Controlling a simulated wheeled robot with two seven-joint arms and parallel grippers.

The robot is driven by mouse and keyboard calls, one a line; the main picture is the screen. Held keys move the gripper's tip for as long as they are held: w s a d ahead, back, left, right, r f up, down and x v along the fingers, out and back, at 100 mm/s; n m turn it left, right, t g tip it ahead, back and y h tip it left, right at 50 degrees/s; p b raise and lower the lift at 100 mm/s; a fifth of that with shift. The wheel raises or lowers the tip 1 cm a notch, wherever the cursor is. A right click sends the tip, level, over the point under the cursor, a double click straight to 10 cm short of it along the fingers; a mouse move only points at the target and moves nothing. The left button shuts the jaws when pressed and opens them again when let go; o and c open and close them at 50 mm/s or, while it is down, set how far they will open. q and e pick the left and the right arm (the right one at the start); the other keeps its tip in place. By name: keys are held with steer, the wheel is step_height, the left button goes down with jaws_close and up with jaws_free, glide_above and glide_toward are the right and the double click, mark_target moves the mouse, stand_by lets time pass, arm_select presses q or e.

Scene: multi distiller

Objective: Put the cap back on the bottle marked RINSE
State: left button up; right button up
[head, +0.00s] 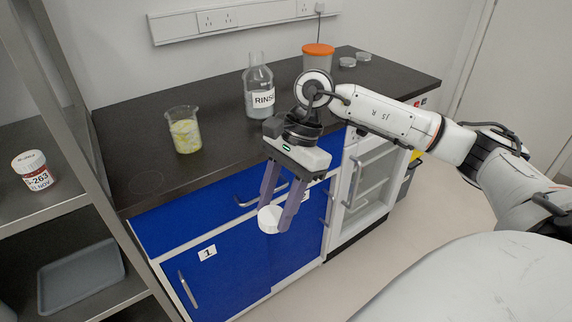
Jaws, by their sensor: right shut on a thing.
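The RINSE bottle (258,88) is clear glass with a white label. It stands upright on the dark bench top, and its neck (256,58) shows no cap. My right gripper (278,224) points down in front of the blue cabinet, off the bench's front edge. It is shut on a white round cap (269,219), held between the fingertips below bench-top height. My left gripper is not in view.
A beaker (184,131) with yellowish contents stands left of the bottle. An orange-lidded container (318,58) and small dishes (356,58) stand behind right. A shelf rack (66,209) at left holds a labelled jar (33,171) and a grey tray (82,277). The bench front-left is clear.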

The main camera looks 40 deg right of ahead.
steer(key=s+a+f+n+g+h+p, duration=0.1)
steer(key=s+a+f+n+g+h, duration=0.3)
steer(key=n, duration=1.4)
steer(key=shift+s+a+f+g+h+p, duration=0.35)
steer(key=shift+s+a+f, duration=1.7)
steer(key=shift+f, duration=1)
